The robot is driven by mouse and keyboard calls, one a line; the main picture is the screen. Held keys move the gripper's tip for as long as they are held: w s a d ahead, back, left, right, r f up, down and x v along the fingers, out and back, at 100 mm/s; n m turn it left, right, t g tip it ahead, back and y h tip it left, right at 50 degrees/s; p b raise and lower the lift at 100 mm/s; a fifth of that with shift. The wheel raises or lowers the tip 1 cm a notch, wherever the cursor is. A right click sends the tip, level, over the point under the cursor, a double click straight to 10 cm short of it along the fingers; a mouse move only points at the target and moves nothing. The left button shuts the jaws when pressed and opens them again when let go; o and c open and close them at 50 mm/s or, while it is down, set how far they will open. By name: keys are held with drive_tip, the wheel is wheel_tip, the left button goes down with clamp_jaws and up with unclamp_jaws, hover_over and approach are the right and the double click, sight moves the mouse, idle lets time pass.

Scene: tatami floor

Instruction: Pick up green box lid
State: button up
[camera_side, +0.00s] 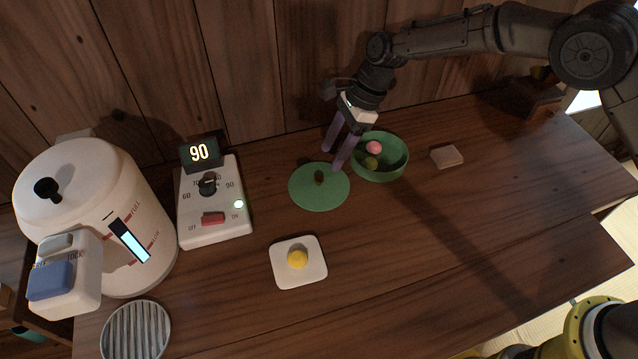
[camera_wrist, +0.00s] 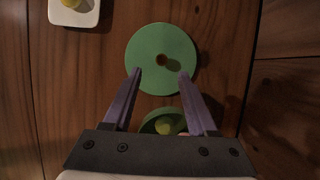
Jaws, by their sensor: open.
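The green box lid (camera_side: 305,193) is a flat round disc with a small brown knob (camera_side: 319,177). It lies on the wooden table, left of the round green box (camera_side: 385,172). The box is uncovered and holds a pink ball (camera_side: 374,147) and an olive-green ball (camera_side: 371,163). My gripper (camera_side: 332,160) has two purple fingers, apart and empty, pointing down above the area between lid and box. In the wrist view the lid (camera_wrist: 145,45) is beyond the fingertips (camera_wrist: 160,72), with its knob between their lines. The box (camera_wrist: 150,125) shows partly between the fingers.
A white square plate (camera_side: 284,275) with a yellow round item (camera_side: 297,259) lies in front of the lid. A control unit (camera_side: 212,225) reading 90 and a large white kettle (camera_side: 95,205) stand left. A small beige block (camera_side: 447,157) lies right. The front right table is clear.

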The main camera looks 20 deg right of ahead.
sight(320, 177)
drive_tip(key=shift+x, duration=3.7)
drive_tip(key=shift+w+d, duration=0.15)
clamp_jaws()
